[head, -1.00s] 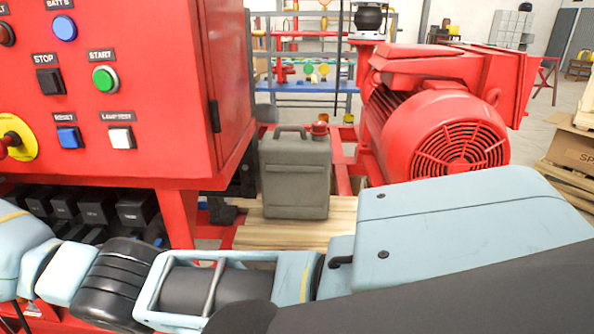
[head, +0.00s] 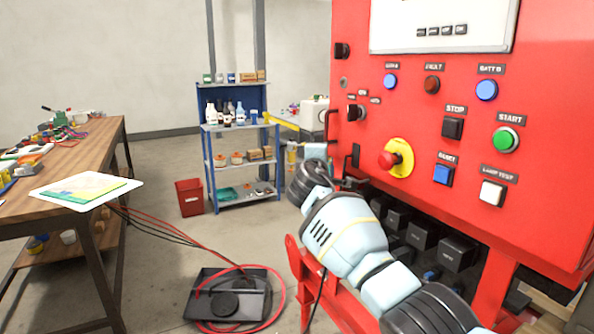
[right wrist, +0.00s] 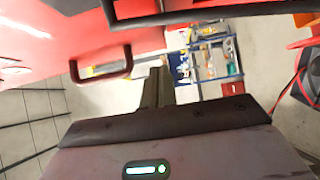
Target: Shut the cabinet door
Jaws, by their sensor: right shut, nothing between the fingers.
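The red cabinet (head: 400,110) fills the right of the head view, its front carrying buttons and a screen. A dark handle (head: 327,124) shows at its left edge. I cannot tell from this angle how far its door stands open. My right arm reaches up past the lower left of the cabinet; its fingers are not clear in the head view. In the right wrist view my right gripper (right wrist: 158,84) is shut and empty. A dark handle (right wrist: 102,68) on a red surface lies left of the fingers, apart from them. My left gripper is not in view.
A wooden workbench (head: 70,170) stands at left. A blue shelf rack (head: 240,150) with bottles and a red bin (head: 190,197) stand behind. A black tray (head: 232,297) with red cable lies on the floor.

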